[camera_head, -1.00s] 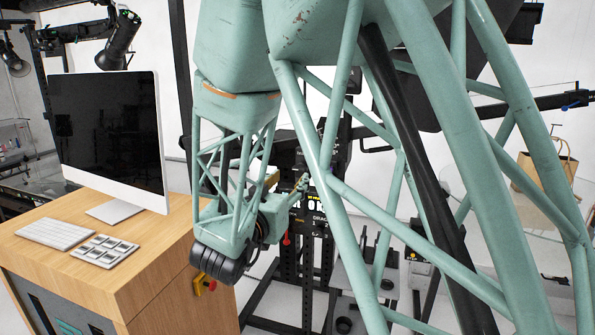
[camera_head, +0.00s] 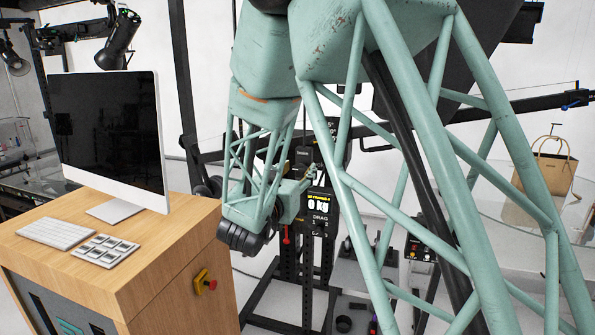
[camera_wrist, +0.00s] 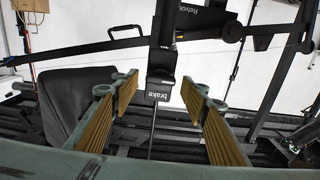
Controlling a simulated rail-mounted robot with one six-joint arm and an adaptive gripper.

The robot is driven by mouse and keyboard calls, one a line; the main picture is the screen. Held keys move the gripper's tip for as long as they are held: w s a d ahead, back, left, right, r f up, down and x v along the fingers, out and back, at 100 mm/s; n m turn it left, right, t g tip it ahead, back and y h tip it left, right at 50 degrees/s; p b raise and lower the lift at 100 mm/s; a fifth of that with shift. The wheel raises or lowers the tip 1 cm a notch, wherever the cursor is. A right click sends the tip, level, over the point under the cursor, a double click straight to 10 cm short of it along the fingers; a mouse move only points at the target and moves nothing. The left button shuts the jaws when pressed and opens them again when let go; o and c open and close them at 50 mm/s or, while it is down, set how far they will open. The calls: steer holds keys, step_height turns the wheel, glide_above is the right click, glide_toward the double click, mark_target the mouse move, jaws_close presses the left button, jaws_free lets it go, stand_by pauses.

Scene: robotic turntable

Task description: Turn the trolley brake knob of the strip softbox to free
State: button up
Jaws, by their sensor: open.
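A black block lettered "brake" (camera_wrist: 158,92) shows in the wrist view, on a dark upright part with a thin rod below it. The knob's setting cannot be read. My gripper (camera_wrist: 160,84) is open, its two ribbed tan finger pads on either side of the block in the picture. Gaps show on both sides; whether the block lies at fingertip depth I cannot tell. The softbox is not clearly identifiable.
A wooden desk (camera_head: 165,250) with a monitor (camera_head: 108,135), keyboard (camera_head: 55,232) and red stop button (camera_head: 210,285) stands at the left. A black bar (camera_wrist: 95,50) crosses the wrist view behind the block. A tan bag (camera_head: 545,170) is at the right.

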steer(key=c, duration=0.8)
steer(key=shift+c, duration=0.2)
steer(key=shift+n, duration=0.3)
steer(key=n+p, duration=0.1)
steer(key=n, duration=0.2)
steer(key=shift+a, duration=0.1)
steer(key=n+p, duration=0.2)
steer(key=n, duration=0.2)
steer(key=shift+a, duration=0.1)
steer(key=n+p, duration=0.3)
steer(key=n, duration=0.3)
steer(key=shift+f, duration=0.1)
steer(key=shift+f+n+p, duration=0.15)
steer(key=shift+n+p, duration=1.35)
steer(key=shift+n, duration=0.7)
